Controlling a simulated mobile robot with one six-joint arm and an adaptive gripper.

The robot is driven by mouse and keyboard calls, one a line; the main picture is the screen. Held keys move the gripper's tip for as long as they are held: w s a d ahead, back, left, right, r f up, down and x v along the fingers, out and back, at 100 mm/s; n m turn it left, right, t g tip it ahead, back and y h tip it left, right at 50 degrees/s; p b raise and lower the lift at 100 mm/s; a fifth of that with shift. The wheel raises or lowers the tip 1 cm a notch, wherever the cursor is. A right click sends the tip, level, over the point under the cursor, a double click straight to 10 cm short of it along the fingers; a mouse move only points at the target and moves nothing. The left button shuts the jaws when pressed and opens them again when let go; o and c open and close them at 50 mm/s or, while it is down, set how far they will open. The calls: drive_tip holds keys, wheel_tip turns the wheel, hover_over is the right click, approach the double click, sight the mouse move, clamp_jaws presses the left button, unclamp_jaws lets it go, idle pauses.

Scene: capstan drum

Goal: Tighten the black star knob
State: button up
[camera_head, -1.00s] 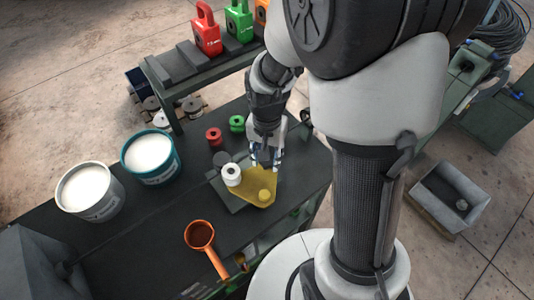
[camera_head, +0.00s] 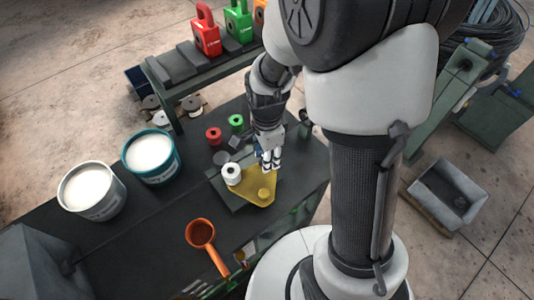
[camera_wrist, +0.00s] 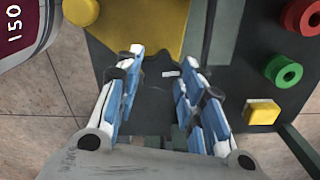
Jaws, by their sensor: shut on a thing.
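My gripper (camera_head: 270,162) points down at the workbench, by the back right corner of the yellow plate (camera_head: 251,190). In the wrist view my gripper (camera_wrist: 163,65) has its blue-and-white fingers on both sides of a dark shape, the black star knob (camera_wrist: 157,74). The fingers are shut on it. The knob lies just beside the edge of the yellow plate (camera_wrist: 150,28). In the head view the fingers hide the knob. Its lobes are hard to make out against the dark surface.
A white spool (camera_head: 231,174) stands left of the gripper. Red (camera_head: 214,134) and green (camera_head: 236,122) rings lie behind it. Two buckets (camera_head: 88,190) (camera_head: 151,157) stand at left. An orange ladle (camera_head: 200,234) lies in front.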

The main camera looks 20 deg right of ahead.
drive_tip(key=shift+m, duration=0.5)
drive_tip(key=o, duration=1.1)
drive_tip(key=shift+c, duration=0.2)
drive_tip(key=shift+r, duration=0.1)
wheel_tip(320, 180, up, 12)
drive_tip(key=s+r+n+t+b, duration=0.2)
drive_tip(key=s+n, duration=0.5)
drive_tip(key=n, duration=0.2)
drive_tip(key=s+r+n+t+b, duration=0.2)
drive_tip(key=s+r+n, duration=0.1)
drive_tip(key=s+n, duration=0.4)
drive_tip(key=shift+s+n+t, duration=0.3)
drive_tip(key=shift+s+n, duration=0.1)
drive_tip(key=shift+n, duration=0.7)
